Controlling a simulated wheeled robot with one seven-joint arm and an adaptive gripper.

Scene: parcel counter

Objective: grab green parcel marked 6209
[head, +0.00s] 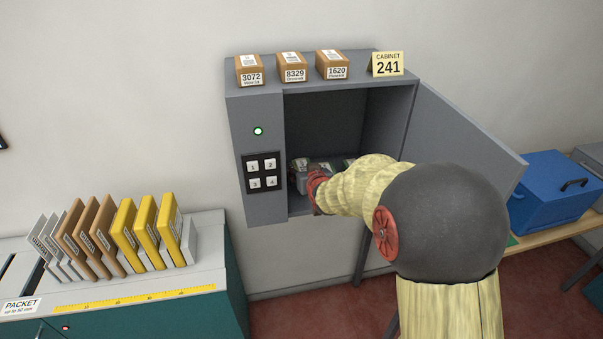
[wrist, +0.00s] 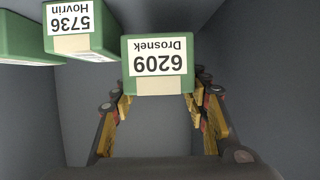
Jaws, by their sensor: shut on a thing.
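The green parcel marked 6209 Drosnek (wrist: 160,60) is in the middle of the wrist view, its label upside down there. My gripper (wrist: 160,98) has a finger on each side of this parcel and is shut on it. In the head view my gripper (head: 316,188) is inside the open grey cabinet (head: 262,105), and my arm hides much of the compartment. I cannot read the parcels inside from there. A green parcel marked 5736 Hovrin (wrist: 80,30) sits beside 6209, to its left in the wrist view.
Another green parcel (wrist: 22,50) shows at the wrist view's left edge. The cabinet door (head: 455,135) stands open to the right. Brown boxes (head: 295,68) and a Cabinet 241 sign (head: 387,65) are on top. A blue box (head: 555,195) stands at right, a packet rack (head: 205,270) at left.

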